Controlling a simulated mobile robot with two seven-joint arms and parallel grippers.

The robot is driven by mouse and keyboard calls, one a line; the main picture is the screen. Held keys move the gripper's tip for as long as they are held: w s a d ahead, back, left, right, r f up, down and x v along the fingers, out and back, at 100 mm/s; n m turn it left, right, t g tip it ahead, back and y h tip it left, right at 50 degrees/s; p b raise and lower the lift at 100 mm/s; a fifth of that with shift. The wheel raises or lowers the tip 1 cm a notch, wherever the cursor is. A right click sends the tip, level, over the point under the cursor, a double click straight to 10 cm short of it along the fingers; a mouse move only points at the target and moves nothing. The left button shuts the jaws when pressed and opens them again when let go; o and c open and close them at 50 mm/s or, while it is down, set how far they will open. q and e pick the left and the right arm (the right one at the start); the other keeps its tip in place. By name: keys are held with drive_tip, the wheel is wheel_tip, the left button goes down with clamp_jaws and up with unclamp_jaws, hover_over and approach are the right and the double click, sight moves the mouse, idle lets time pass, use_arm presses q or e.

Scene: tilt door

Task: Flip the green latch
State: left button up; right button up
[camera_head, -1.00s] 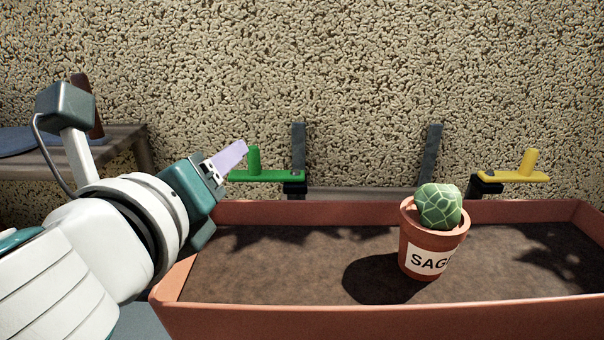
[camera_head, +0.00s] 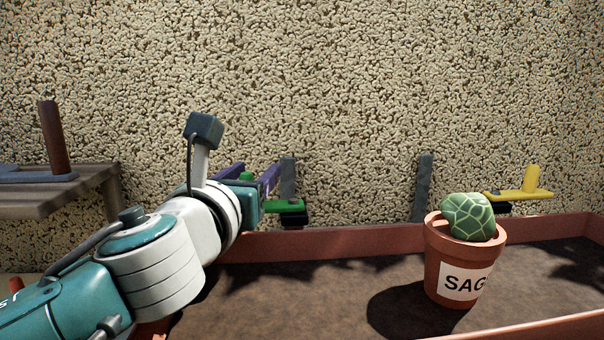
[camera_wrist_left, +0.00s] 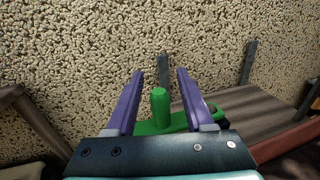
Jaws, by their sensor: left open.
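The green latch (camera_head: 288,206) is a flat green bar with an upright green peg, at the back edge of the planter in the head view. My left gripper (camera_head: 252,168) is at the latch and partly hides it. In the left wrist view the gripper (camera_wrist_left: 158,85) is open, with its purple fingers on either side of the green peg (camera_wrist_left: 160,108). A gap shows between the peg and each finger. The latch bar (camera_wrist_left: 175,124) runs to the right past the right finger. My right gripper is in neither view.
A yellow latch (camera_head: 520,194) stands farther right. Two grey posts rise behind the planter (camera_head: 350,239). A potted cactus (camera_head: 467,216) labelled "SAG" sits in the planter. A wooden table (camera_head: 70,198) stands at the left. A rough stone wall fills the background.

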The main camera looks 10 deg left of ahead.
use_arm(q)
drive_tip(key=shift+w, duration=0.4)
drive_tip(key=shift+c, duration=0.3)
clamp_jaws()
idle(0.9)
